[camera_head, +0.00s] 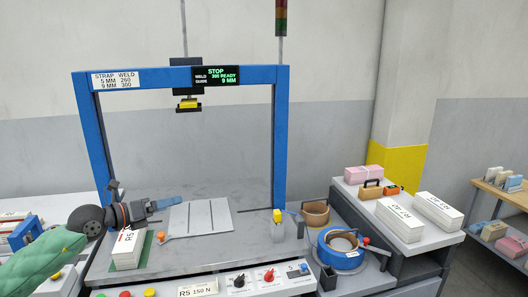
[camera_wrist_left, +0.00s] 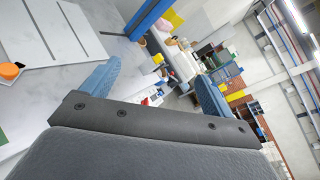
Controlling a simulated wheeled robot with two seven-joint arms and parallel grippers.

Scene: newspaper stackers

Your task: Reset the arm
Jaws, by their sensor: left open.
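My left arm, in a green padded sleeve, comes in from the left in the head view. Its left gripper (camera_head: 164,205) is in front of the blue frame's left post, above the left part of the grey worktable (camera_head: 210,262). In the left wrist view, the two blue fingers of this gripper (camera_wrist_left: 155,84) stand wide apart with nothing between them. A white stack marked RS (camera_head: 127,252) stands just below the gripper and is partly covered by it. My right gripper is not in view.
A blue strapping frame (camera_head: 282,140) spans the worktable, with a pale plate (camera_head: 201,217) under it. An orange knob (camera_head: 161,238) is near the gripper. Strap rolls (camera_head: 339,252) and white stacks (camera_head: 438,211) are at the right.

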